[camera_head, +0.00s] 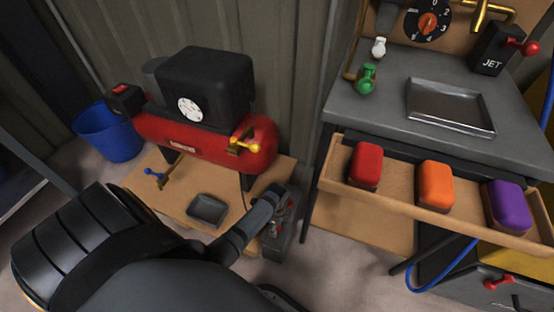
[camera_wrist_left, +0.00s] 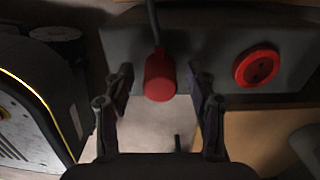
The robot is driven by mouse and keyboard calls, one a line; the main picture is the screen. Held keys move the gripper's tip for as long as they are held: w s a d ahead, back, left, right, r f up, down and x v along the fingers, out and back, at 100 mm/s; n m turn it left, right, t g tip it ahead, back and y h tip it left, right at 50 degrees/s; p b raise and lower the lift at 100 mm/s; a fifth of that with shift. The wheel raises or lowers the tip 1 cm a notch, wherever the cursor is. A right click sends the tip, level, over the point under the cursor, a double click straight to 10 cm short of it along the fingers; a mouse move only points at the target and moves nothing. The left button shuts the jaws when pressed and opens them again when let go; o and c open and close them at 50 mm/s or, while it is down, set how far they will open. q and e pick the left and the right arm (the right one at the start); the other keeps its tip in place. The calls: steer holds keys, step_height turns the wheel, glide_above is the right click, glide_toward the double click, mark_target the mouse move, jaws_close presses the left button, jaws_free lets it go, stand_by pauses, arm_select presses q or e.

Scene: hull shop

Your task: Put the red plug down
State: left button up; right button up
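The red plug (camera_wrist_left: 160,77) shows in the left wrist view, with a dark cable running up from it. It sits in front of a grey box (camera_wrist_left: 205,35) that carries a round red socket (camera_wrist_left: 258,67) to its right. My left gripper (camera_wrist_left: 162,98) is open, with one finger on each side of the plug and a visible gap on both sides. In the head view my left gripper (camera_head: 284,200) is over the grey box (camera_head: 277,246), and small red parts there are too hidden to tell apart. I cannot tell what the plug rests on. My right gripper is not in view.
A red compressor (camera_head: 190,135) stands behind on a wooden board, with a small dark tray (camera_head: 207,210) in front. A grey bench (camera_head: 385,120) stands at right, its open drawer (camera_head: 400,202) holding red, orange and purple blocks. A blue bucket (camera_head: 108,135) stands at left.

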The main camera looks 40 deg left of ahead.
arm_select(q)
steer(key=shift+r, duration=0.1)
step_height(320, 180, up, 9)
steer(key=p, duration=0.4)
steer(key=shift+p, duration=0.3)
steer(key=s+d+r+n, duration=0.1)
steer(key=s+r+n, duration=0.2)
steer(key=s+n, duration=0.3)
steer(key=s+d+r+n+t+p, duration=0.1)
steer(key=s+r+n, duration=0.3)
steer(key=n, duration=0.5)
steer(key=shift+s+r, duration=0.15)
steer(key=shift+s, duration=1.05)
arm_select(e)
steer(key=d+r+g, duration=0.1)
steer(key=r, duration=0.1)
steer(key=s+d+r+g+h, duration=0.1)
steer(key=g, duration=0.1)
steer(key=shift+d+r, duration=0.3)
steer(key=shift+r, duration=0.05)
